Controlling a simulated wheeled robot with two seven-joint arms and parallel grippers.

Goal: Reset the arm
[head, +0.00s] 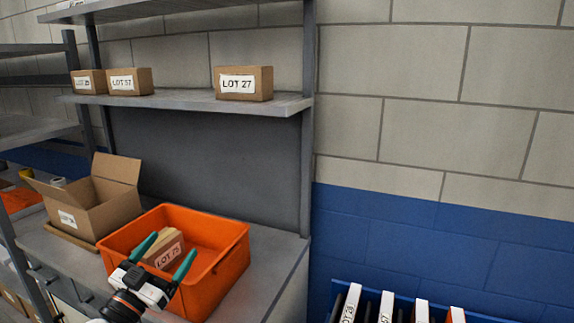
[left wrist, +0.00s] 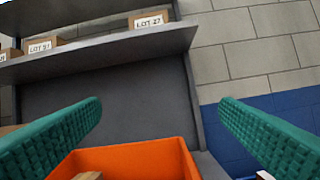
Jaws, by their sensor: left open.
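My left gripper (head: 168,258) shows in the head view over the near side of an orange bin (head: 224,268). Its two green fingers are spread wide apart with nothing between them. In the left wrist view the fingers (left wrist: 160,128) frame the orange bin (left wrist: 140,160) below and the shelf beyond. A cardboard box labelled LOT 75 (head: 166,250) lies inside the bin, partly hidden behind the fingers; whether a finger touches it I cannot tell. My right gripper is not in view.
An open carton (head: 105,205) stands left of the bin on the grey bench (head: 272,245). A blue rack (head: 400,297) with labelled items stands at lower right.

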